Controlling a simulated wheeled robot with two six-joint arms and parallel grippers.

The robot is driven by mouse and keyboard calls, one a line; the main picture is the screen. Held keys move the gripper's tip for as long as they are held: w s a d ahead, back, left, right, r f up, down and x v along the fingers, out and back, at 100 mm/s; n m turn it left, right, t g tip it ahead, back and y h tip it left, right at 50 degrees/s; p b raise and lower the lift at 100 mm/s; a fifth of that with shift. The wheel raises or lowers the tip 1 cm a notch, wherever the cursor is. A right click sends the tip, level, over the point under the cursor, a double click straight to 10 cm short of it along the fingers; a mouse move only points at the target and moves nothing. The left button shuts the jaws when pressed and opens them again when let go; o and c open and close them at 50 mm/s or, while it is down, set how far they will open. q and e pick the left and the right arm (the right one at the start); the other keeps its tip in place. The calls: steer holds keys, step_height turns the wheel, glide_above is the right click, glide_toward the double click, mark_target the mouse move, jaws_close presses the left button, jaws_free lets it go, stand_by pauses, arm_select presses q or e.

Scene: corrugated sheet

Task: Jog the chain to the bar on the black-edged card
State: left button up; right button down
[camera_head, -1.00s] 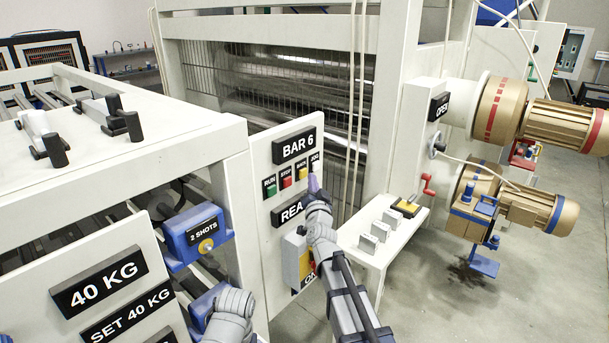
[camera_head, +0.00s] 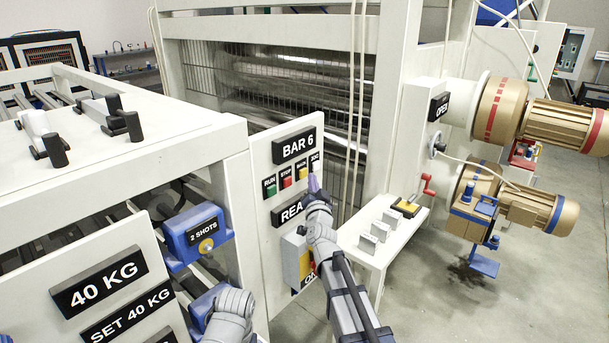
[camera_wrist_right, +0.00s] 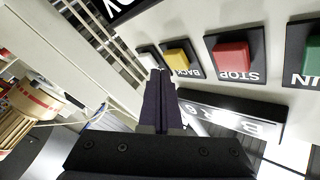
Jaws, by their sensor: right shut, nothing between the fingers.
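The button panel (camera_head: 258,213) carries a BAR 6 sign (camera_head: 294,146) above a row of RUN, STOP, BACK and JOG buttons. The white JOG button (camera_head: 315,167) is at the right end; it also shows in the right wrist view (camera_wrist_right: 147,60). My right gripper (camera_head: 314,183) is shut and empty, its tips just below the JOG button. In the right wrist view the fingertips (camera_wrist_right: 158,74) are close to the JOG and BACK buttons; I cannot tell whether they touch. A READY sign (camera_head: 289,212) is partly hidden by my gripper. I cannot make out the chain or the black-edged card. My left gripper is out of view.
The yellow BACK button (camera_wrist_right: 178,56) and red STOP button (camera_wrist_right: 231,56) sit beside JOG. A yellow-and-grey switch box (camera_head: 297,256) is below, beside my right arm. A white ledge (camera_head: 352,246) with small blocks stands right. Wire mesh (camera_head: 262,95) lies behind the panel.

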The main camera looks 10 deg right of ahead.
steer(key=shift+w+a, duration=0.1)
steer(key=shift+w, duration=0.05)
steer(key=shift+w+a, duration=0.15)
steer(key=shift+w, duration=0.05)
steer(key=shift+w+a, duration=0.25)
steer(key=shift+w, duration=0.1)
stand_by(1.0)
steer(key=shift+s+d, duration=0.1)
steer(key=shift+s, duration=0.1)
steer(key=shift+s+d, duration=0.4)
steer(key=shift+s, duration=0.1)
steer(key=shift+s+d, duration=0.8)
steer(key=shift+s, duration=0.2)
steer(key=shift+s+d, duration=0.75)
steer(key=shift+s, duration=0.25)
